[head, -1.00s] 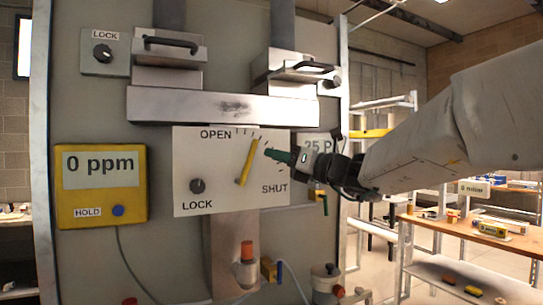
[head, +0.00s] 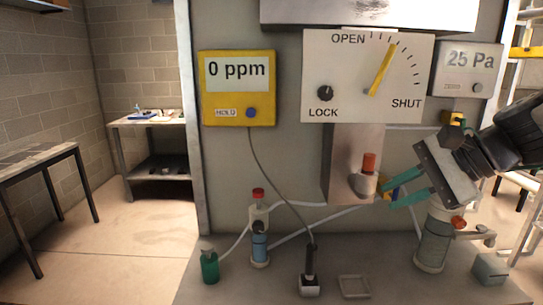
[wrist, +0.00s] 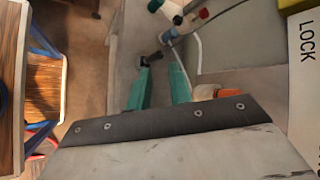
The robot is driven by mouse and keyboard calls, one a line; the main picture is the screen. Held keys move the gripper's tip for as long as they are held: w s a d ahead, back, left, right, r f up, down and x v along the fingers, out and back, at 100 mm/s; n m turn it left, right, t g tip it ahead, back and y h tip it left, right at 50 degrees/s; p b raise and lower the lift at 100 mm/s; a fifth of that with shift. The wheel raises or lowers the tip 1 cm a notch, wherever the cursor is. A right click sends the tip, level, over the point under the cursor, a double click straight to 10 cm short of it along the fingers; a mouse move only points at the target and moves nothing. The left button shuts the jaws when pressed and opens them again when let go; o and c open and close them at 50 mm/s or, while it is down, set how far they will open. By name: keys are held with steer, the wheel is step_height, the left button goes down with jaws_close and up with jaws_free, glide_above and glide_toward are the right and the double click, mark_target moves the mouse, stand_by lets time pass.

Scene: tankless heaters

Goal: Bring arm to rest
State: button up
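My gripper (head: 388,188) is at the right of the head view, below the OPEN/SHUT panel (head: 335,72) and above the bench. Its two teal fingers point left and stand apart, with nothing held between them. In the wrist view my gripper (wrist: 160,72) also shows its fingers apart and empty. The yellow lever (head: 381,68) on the panel leans up and to the right, closer to OPEN than SHUT. The gripper is clear of the lever. A small yellow and blue fitting (head: 388,187) shows behind the fingers.
An orange-topped fitting (head: 368,172) is just left of the fingers. The bench (head: 400,285) also holds a green bottle (head: 209,267) and a black probe (head: 310,270). Open floor lies at left.

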steer(key=s+d+f+n+g+h, duration=0.1)
steer(key=s+d+f+n+h, duration=0.1)
steer(key=s+f+n+h, duration=0.2)
steer(key=s+d+f+n+g+h, duration=0.2)
steer(key=s+f+n+h, duration=0.2)
steer(key=s+n, duration=0.4)
steer(key=s+f, duration=0.1)
steer(key=s, duration=0.3)
steer(key=shift+s+d+n+g, duration=0.15)
steer(key=shift+s+n+g, duration=0.15)
steer(key=shift+s, duration=0.1)
stand_by(1.5)
stand_by(0.4)
